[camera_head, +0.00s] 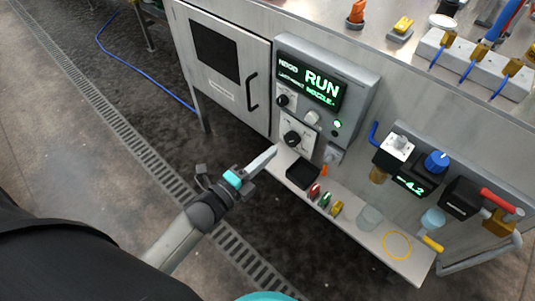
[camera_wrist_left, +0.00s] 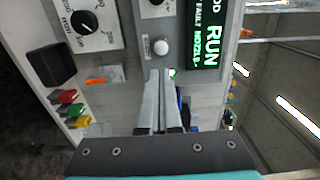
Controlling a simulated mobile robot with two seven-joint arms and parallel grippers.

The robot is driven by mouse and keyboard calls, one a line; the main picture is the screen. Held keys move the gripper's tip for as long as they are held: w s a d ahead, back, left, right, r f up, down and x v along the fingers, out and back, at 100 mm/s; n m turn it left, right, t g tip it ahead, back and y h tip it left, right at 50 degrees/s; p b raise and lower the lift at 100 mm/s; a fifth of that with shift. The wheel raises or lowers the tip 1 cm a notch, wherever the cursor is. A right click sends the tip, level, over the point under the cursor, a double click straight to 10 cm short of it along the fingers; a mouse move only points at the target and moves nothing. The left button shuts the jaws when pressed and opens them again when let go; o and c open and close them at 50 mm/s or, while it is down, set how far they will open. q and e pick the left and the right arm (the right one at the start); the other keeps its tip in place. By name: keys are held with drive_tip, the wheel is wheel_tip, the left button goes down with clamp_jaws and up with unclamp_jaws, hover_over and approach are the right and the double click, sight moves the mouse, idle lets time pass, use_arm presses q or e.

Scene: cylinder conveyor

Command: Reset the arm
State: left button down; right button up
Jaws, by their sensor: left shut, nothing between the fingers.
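My left arm (camera_head: 185,235) comes in from the lower left in the head view. My left gripper (camera_head: 272,151) is shut and empty, in front of the control panel and just above the left end of the narrow shelf. In the left wrist view its two fingers (camera_wrist_left: 158,74) lie side by side, closed, with nothing between them. They point toward the panel with the dials. I cannot tell whether the tips touch anything. My right gripper is not in view.
The control box (camera_head: 323,80) shows a green RUN display. The shelf (camera_head: 402,268) below carries a black tray (camera_head: 303,174), small coloured pieces and a clear cup (camera_head: 369,217). A regulator (camera_head: 412,185) reading -4.2 is at right. The floor (camera_head: 75,150) at left is mostly clear.

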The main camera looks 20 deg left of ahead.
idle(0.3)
use_arm(q)
drive_tip(key=s+a+f+n+g+y+p, duration=0.1)
drive_tip(key=s+a+f+n+g+y, duration=0.1)
drive_tip(key=s+f+n, duration=0.35)
drive_tip(key=s+a+f+n+g+y, duration=0.1)
drive_tip(key=s+f+n+g+y, duration=0.15)
drive_tip(key=f, duration=0.65)
drive_tip(key=s+a+f+n+g+y+p, duration=0.1)
drive_tip(key=s+a+f+n+g, duration=0.2)
drive_tip(key=f, duration=0.5)
drive_tip(key=s+f+n+g, duration=0.3)
drive_tip(key=s+f+n, duration=0.1)
drive_tip(key=s, duration=0.5)
drive_tip(key=s+a+f+n+g+y, duration=0.1)
drive_tip(key=s+f+n+g, duration=0.3)
drive_tip(key=s, duration=0.6)
wheel_tip(320, 180, down, 2)
drive_tip(key=shift+s+f+n+p, duration=0.15)
drive_tip(key=shift+n+p, duration=0.2)
drive_tip(key=shift+n, duration=0.05)
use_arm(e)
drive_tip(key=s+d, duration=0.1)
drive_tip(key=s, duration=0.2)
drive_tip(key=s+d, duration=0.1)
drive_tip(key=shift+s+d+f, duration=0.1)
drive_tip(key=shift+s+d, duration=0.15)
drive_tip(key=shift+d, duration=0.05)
use_arm(q)
drive_tip(key=shift+a, duration=0.1)
